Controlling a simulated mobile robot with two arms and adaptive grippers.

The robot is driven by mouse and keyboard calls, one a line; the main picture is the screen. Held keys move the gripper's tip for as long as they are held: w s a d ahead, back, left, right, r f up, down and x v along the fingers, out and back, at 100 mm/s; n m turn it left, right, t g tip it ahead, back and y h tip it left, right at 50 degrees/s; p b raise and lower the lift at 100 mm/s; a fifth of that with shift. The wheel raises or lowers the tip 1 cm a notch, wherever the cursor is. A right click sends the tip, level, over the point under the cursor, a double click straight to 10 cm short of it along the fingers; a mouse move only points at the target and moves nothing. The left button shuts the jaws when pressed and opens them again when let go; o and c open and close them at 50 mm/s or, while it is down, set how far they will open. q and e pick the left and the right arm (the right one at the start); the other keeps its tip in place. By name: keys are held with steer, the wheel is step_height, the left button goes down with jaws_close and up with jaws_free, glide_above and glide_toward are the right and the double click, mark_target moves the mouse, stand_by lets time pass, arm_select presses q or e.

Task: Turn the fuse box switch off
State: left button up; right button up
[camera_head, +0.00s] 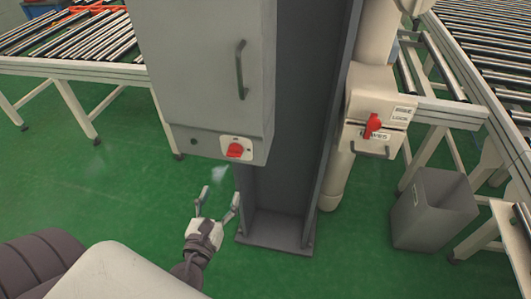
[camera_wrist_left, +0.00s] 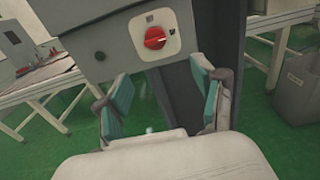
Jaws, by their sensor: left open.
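The grey fuse box (camera_head: 205,70) is mounted on a dark steel column. Its red rotary switch (camera_head: 235,151) sits on a pale plate at the box's lower front. My left gripper (camera_head: 218,202) is open and empty, below the switch and apart from it. In the left wrist view the red switch (camera_wrist_left: 155,38) shows above and between the open fingers (camera_wrist_left: 160,100), with its handle lying roughly level across the plate. My right gripper is not in view.
A second box with a red switch (camera_head: 372,125) hangs on the right of the column. A grey bin (camera_head: 432,210) stands at the right. Roller conveyors (camera_head: 75,42) stand at the left and right. Green floor (camera_head: 130,190) is clear around the column's base.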

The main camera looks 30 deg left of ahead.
mark_target(233, 155)
arm_select(q)
steer(key=p+x, duration=0.1)
steer(key=x, duration=0.3)
steer(key=p+x, duration=0.1)
steer(key=x, duration=0.3)
steer(key=p+x, duration=0.2)
steer(key=x, duration=0.3)
steer(key=shift+a+r, duration=0.25)
steer(key=shift+r, duration=0.1)
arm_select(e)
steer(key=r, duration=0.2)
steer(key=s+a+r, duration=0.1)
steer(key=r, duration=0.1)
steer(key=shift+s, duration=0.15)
arm_select(q)
steer(key=shift+c, duration=0.8)
steer(key=c, duration=1)
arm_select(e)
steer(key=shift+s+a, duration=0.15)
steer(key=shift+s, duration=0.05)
